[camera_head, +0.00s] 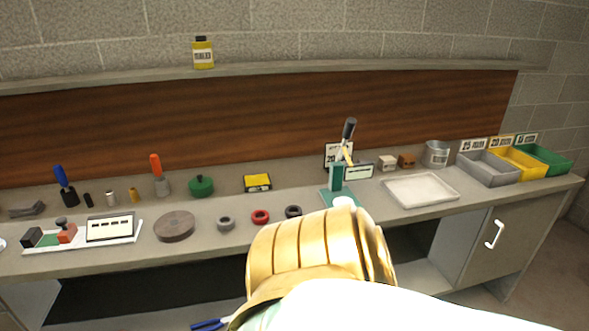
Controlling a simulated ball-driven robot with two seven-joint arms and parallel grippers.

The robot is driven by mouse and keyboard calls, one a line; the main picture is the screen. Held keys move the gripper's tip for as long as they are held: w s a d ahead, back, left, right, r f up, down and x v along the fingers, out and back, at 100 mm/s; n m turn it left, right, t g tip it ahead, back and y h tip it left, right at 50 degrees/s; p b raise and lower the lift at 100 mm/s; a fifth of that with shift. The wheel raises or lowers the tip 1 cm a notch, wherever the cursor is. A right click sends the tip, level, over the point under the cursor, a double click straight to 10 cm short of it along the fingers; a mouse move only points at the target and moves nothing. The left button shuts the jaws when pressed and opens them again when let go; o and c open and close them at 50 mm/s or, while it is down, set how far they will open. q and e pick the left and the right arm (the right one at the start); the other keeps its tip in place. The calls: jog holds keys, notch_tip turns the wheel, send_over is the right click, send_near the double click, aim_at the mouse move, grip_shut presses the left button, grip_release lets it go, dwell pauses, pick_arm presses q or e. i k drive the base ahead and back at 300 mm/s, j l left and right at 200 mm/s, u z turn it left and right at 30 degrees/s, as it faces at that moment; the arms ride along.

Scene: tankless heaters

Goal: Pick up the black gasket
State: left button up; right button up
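The black gasket (293,211) is a small dark ring lying flat near the front of the workbench (190,250). A red ring (260,217) and a grey ring (225,224) lie in a row to its left. My gold and white arm comes in from the lower right and covers the bench front just below the black gasket. It appears to be my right arm, but its gripper does not show. My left gripper is not in view.
A green press (337,180) stands right of the gasket, with a white tray (421,190) beyond it. Grey (488,174), yellow and green bins sit at the far right. A round brown disc (175,226) and a white board with small parts lie left.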

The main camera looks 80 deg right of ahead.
aim_at(289, 209)
jog(key=k+z, duration=0.1)
jog(key=z, duration=2.25)
